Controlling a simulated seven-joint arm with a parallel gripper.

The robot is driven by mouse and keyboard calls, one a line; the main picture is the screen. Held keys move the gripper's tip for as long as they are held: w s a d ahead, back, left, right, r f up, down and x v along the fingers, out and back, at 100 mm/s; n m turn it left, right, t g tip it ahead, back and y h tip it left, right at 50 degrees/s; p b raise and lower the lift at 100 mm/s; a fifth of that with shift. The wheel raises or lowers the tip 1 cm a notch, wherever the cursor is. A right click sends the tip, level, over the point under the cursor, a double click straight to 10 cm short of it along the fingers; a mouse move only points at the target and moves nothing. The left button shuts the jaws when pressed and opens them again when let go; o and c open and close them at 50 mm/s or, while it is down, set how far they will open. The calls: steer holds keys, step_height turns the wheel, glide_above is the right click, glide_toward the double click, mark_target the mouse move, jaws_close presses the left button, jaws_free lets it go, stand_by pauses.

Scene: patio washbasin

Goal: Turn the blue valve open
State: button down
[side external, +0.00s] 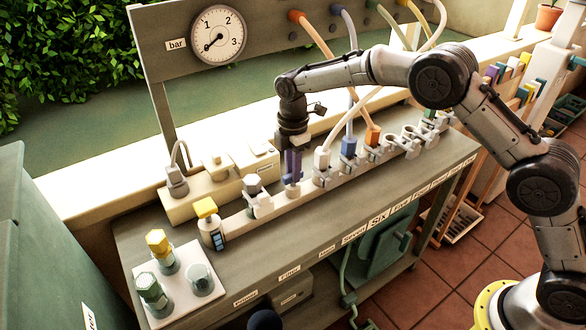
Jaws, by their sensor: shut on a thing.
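My gripper (293,163) points straight down over the pale manifold rail, left of the row of hose plugs. It is shut on a blue-violet upright piece, which I take to be the blue valve (293,178). The valve stands upright on a light grey fitting in the rail. The fingers cover much of it, so how far it is turned cannot be told. The round gauge (218,36) marked "bar" stands on the back panel, its needle pointing to the lower left.
A white plug (322,158), blue plug (348,148) and orange plug (373,134) with hoses crowd the right. A white tray (181,305) holds capped fittings at the front left.

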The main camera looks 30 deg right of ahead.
steer(key=shift+r, duration=0.1)
steer(key=c, duration=0.8)
jaws_free()
step_height(320, 180, up, 14)
steer(key=shift+f, duration=0.1)
